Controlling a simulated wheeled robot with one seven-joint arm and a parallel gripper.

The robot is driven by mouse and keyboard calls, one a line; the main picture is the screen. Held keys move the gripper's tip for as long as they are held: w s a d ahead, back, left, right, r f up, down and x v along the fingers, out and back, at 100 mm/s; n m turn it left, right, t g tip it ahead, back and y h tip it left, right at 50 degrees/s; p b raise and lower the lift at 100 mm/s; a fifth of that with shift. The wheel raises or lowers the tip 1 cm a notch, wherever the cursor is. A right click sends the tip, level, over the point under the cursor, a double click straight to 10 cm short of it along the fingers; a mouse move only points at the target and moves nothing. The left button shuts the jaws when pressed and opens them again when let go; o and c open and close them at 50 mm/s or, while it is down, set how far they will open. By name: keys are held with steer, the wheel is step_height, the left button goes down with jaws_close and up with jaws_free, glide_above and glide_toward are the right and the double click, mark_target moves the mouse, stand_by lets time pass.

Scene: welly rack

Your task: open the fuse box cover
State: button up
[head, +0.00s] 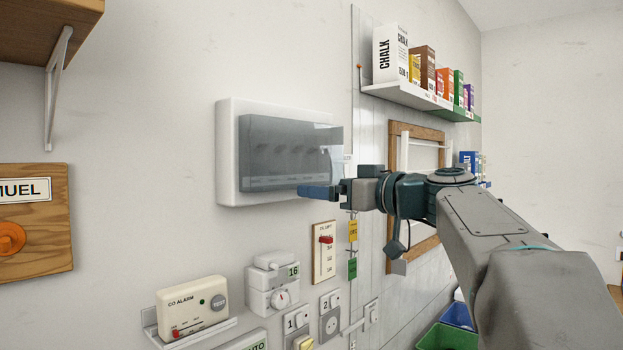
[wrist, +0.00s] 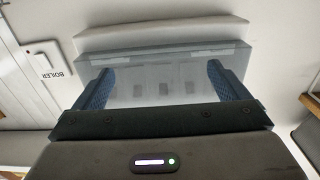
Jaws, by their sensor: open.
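The fuse box (head: 227,150) is a white box on the wall with a smoky see-through cover (head: 285,132) over a row of dark switches. The cover is down over the front of the box. My gripper (head: 305,192) is at the cover's lower right, its fingers pointing left. In the wrist view my gripper (wrist: 155,82) is open, with one blue finger on each side of the cover (wrist: 165,62). Nothing is seen held. I cannot tell whether the fingers touch the cover. The white box (wrist: 160,34) shows behind the cover.
Below are a CO alarm (head: 192,306), a plug-in timer (head: 272,287), a red slider panel (head: 324,252) and several switches. A shelf of boxes (head: 415,95) is at the upper right. A BOILER switch (wrist: 46,65) shows in the wrist view.

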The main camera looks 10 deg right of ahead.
mark_target(301, 155)
steer(key=shift+p+x, duration=0.45)
steer(key=shift+x, duration=1.5)
steer(key=shift+s, duration=0.1)
steer(key=c, duration=1.4)
steer(key=shift+s+r, duration=0.1)
